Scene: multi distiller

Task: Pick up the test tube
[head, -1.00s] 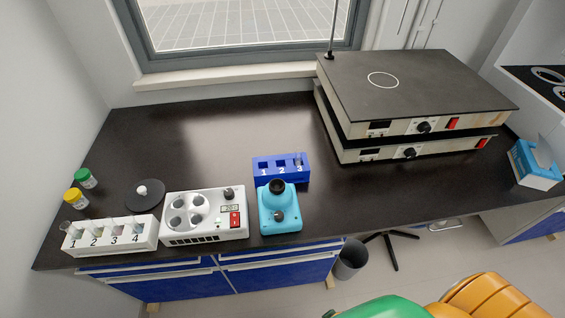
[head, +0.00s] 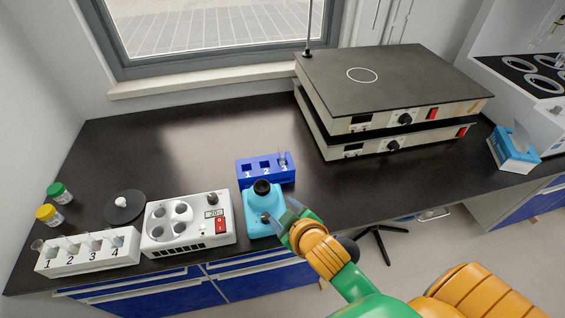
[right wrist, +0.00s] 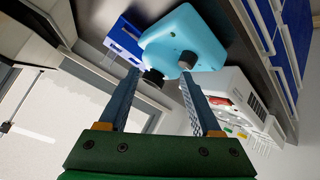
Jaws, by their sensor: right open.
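A test tube (head: 282,158) stands upright in the slot marked 3 of the blue rack (head: 249,178). Several tubes stand in the white rack (head: 88,263) with slots marked 1 to 4, at the far left. My right gripper (head: 283,212) is open and empty, beside the right edge of the cyan mixer (head: 258,222), in front of the blue rack. In the right wrist view its two fingers (right wrist: 160,74) are spread, with the cyan mixer (right wrist: 190,30) beyond them and the blue rack (right wrist: 124,42) at upper left. My left gripper is out of view.
A white heater unit (head: 187,238) with a red switch stands left of the mixer. Two stacked hot plates (head: 395,85) fill the back right, with a tissue box (head: 513,150) beyond. Two capped jars (head: 58,192) stand at left.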

